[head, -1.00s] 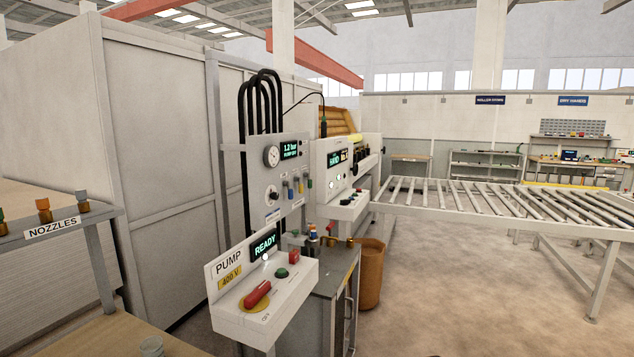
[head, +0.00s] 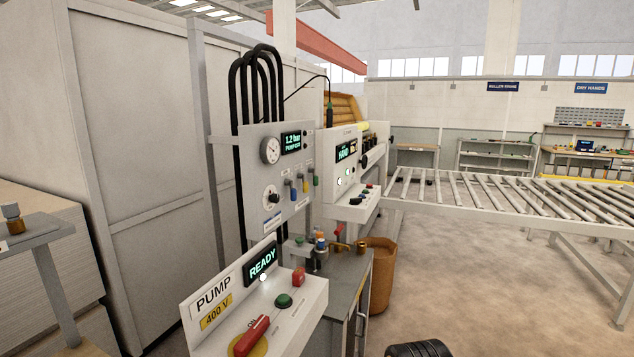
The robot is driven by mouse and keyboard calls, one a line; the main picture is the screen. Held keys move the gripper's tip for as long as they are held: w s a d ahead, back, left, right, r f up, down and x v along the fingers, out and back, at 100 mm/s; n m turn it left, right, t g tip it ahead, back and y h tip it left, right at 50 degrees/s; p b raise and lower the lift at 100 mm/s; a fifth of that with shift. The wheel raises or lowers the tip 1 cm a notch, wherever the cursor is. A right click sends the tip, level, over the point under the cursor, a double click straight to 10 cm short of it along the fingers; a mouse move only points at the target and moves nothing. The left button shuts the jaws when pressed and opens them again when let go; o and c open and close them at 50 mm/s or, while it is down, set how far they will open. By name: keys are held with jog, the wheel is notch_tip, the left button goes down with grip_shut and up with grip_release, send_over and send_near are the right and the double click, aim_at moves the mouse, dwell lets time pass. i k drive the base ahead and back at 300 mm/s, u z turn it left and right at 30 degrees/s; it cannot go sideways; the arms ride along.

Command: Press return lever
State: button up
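No label that I can read marks a return lever, so I cannot tell which control it is. The pump box (head: 290,312) at the lower middle has a red handle (head: 251,336) on a yellow disc, a green button (head: 284,300) and a red button (head: 299,276). Its screen (head: 262,262) reads READY. A red-handled lever (head: 338,231) stands among fittings on the grey cabinet (head: 350,284). My gripper is not in view.
A control box (head: 345,172) with a lit screen stands beyond the gauge panel. A roller conveyor (head: 500,195) runs to the right. A brown bin (head: 383,275) stands beside the cabinet. A black ridged object (head: 420,348) shows at the bottom edge. Floor at the lower right is clear.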

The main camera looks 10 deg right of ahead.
aim_at(311, 169)
jog(key=k, duration=0.65)
jog(key=z, duration=0.3)
jog(key=i, duration=0.4)
jog(key=z, duration=0.8)
jog(key=i, duration=2)
jog(key=u, duration=1.35)
jog(key=i, duration=0.6)
jog(key=u, duration=0.6)
